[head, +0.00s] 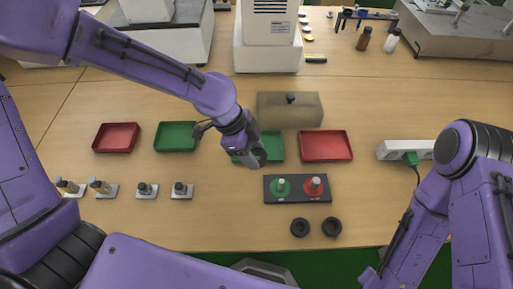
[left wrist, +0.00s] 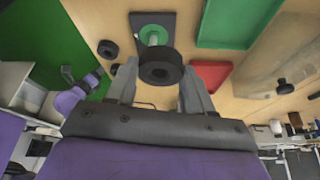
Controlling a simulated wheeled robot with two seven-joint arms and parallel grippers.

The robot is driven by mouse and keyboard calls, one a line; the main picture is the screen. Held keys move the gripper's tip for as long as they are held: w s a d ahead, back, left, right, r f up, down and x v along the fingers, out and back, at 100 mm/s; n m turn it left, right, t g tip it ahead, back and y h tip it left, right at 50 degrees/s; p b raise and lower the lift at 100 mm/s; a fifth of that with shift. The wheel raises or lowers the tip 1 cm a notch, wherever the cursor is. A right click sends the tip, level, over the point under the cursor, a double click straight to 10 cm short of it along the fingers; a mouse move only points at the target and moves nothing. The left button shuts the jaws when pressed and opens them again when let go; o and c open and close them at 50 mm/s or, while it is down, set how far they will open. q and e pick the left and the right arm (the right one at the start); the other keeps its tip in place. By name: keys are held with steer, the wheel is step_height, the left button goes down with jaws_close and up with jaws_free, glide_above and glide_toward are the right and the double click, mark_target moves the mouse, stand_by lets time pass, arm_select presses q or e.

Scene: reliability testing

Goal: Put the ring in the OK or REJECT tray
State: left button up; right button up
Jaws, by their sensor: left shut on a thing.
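My left gripper (head: 256,158) is shut on a black ring (left wrist: 160,66), held between its fingertips above the table. In the head view it hangs in front of the near green tray (head: 274,145), up and left of the dark gauge block (head: 298,198). The block carries a green-based post (head: 281,187) and a red-based post (head: 314,186). A red tray (head: 326,146) is right of the green one. Another red tray (head: 116,138) and green tray (head: 175,137) stand further left. Two more black rings (head: 300,228) (head: 332,227) lie before the block. My right gripper does not show clearly.
A brownish box with a black knob (head: 290,108) stands behind the middle trays. Several small fixtures (head: 147,190) line the left front. A white power strip (head: 405,150) lies at right. Machines fill the back. Bare table lies between the left and middle trays.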

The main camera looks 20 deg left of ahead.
arm_select(q)
steer(key=w+a+f+p, duration=0.1)
steer(key=w+a+f, duration=0.1)
steer(key=w+f, duration=0.1)
steer(key=w+a+f+m+p, duration=0.1)
steer(key=w+a+f, duration=0.2)
steer(key=w, duration=0.1)
steer(key=w+a+f+m+g+p, duration=0.1)
steer(key=w+a+f, duration=0.1)
steer(key=w+f, duration=0.2)
steer(key=shift+a, duration=0.15)
step_height(320, 180, down, 2)
steer(key=shift+f+p, duration=0.2)
steer(key=shift+p, duration=0.5)
steer(key=shift+f, duration=0.4)
steer(key=o, duration=1)
steer(key=b+v, duration=0.2)
steer(key=v, duration=1)
